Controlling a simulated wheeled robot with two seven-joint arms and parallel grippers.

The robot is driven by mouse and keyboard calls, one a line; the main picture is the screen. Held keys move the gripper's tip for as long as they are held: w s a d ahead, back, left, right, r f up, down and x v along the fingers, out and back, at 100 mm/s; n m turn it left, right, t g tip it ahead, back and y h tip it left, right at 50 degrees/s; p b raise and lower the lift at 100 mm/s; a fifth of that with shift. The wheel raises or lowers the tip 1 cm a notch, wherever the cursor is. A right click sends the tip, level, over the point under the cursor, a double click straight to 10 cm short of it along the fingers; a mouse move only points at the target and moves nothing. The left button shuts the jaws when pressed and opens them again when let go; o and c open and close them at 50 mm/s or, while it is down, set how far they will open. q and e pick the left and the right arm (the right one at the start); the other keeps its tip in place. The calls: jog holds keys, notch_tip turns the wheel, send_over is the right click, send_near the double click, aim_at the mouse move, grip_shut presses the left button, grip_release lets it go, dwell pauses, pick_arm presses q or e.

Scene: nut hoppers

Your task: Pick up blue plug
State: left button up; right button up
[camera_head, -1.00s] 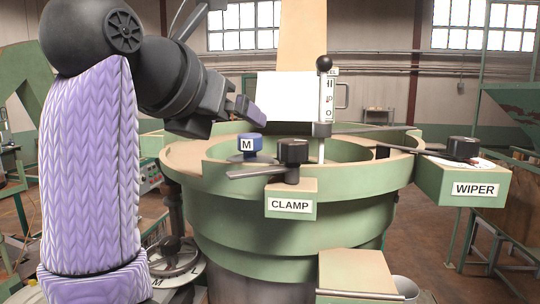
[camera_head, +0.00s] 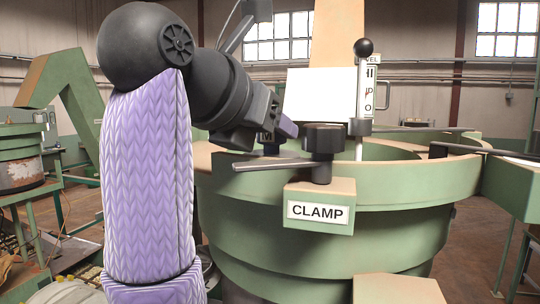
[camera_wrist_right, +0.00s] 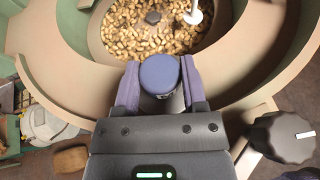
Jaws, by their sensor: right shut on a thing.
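The blue plug (camera_wrist_right: 159,74) has a round blue top and sits between the two purple fingers of my right gripper (camera_wrist_right: 160,88) in the right wrist view. The fingers are shut on it from both sides. I cannot tell whether the plug's base still touches the hopper. My left gripper is not in view.
The green hopper (camera_head: 330,235) holds many nuts (camera_wrist_right: 130,32). The black CLAMP knob and lever (camera_head: 322,140) stand close to the right of the gripper. A level post with a black ball (camera_head: 364,48) rises behind. The wrist view shows a dark knob (camera_wrist_right: 285,137) at right.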

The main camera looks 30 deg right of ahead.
jog(key=shift+w+d+f, duration=0.1)
jog(key=shift+d, duration=0.1)
jog(key=shift+c, duration=1.1)
grip_shut()
